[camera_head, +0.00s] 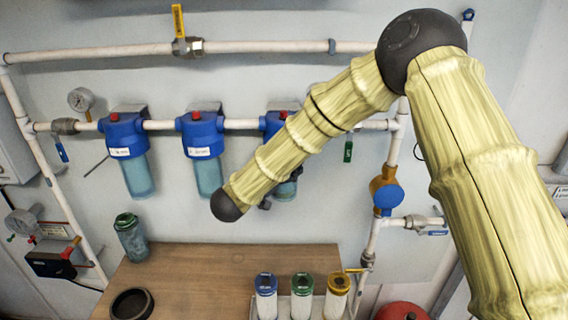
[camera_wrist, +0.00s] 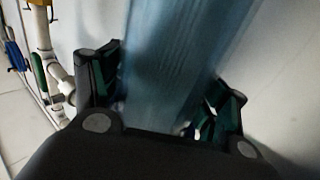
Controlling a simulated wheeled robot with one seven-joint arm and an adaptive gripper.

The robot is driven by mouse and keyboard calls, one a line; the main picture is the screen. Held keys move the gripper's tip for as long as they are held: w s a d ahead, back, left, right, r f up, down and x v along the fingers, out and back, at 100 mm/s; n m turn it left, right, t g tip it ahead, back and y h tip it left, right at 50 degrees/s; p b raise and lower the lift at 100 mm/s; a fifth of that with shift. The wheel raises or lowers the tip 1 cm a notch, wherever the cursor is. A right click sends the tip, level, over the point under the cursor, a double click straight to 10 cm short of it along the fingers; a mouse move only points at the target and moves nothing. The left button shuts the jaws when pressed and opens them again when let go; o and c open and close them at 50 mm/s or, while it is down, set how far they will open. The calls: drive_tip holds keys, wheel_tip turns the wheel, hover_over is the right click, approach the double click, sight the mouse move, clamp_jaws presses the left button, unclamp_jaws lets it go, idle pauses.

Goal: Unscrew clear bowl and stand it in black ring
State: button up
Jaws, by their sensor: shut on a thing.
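The clear bowl is a bluish see-through cylinder; it fills the middle of the wrist view (camera_wrist: 180,50) with a finger of my gripper (camera_wrist: 163,92) on each side. My gripper is shut on it. In the head view the bowl (camera_head: 286,189) is under the third blue filter head (camera_head: 272,123), largely hidden by my arm. I cannot tell whether its thread is still engaged. The black ring (camera_head: 118,314) lies on the wooden table at the lower left, and looks empty.
Two more blue filter heads with clear bowls (camera_head: 137,175) (camera_head: 208,176) hang to the left. The table's middle is clear.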

drive_tip(key=shift+r+m+g+h+b, duration=0.1)
drive_tip(key=shift+m+g+h+b, duration=0.25)
drive_tip(key=shift+m+g+h, duration=1.45)
drive_tip(key=o, duration=1.4)
drive_tip(key=shift+d, duration=0.1)
